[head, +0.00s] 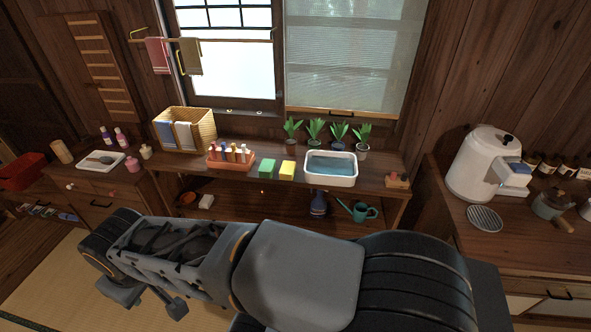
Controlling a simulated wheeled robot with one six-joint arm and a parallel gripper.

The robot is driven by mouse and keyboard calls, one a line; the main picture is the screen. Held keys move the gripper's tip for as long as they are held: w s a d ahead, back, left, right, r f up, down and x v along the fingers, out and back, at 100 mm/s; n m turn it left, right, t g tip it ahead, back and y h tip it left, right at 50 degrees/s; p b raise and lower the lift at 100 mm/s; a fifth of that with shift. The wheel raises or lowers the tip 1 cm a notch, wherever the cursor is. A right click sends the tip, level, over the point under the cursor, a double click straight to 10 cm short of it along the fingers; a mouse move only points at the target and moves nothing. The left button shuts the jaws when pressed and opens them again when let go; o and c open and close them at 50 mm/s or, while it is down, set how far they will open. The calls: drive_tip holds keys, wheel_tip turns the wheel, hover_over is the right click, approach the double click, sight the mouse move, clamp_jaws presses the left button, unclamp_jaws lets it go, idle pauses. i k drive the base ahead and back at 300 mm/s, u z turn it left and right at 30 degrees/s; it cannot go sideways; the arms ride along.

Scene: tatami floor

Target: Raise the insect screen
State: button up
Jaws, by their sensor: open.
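The insect screen (343,60) is a pale, fine mesh panel over the right half of the window. It is lowered, with its wooden bottom bar (320,111) just above the sill, behind the potted plants. A small light-coloured detail shows on that bar, too small to make out. My arm lies folded across the foreground. My gripper (148,298) seems to be at its lower left end, with two finger-like parts apart and nothing between them. It is low, well away from the screen.
Below the window, a wooden bench (240,170) holds a basket (200,125), a bottle rack (230,163), sponges, a white water basin (331,180) and several potted plants (315,130). A white appliance (488,165) stands on the right counter. A towel rail (165,40) juts out at left.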

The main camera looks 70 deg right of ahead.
sight(335, 112)
drive_tip(key=z, duration=2.15)
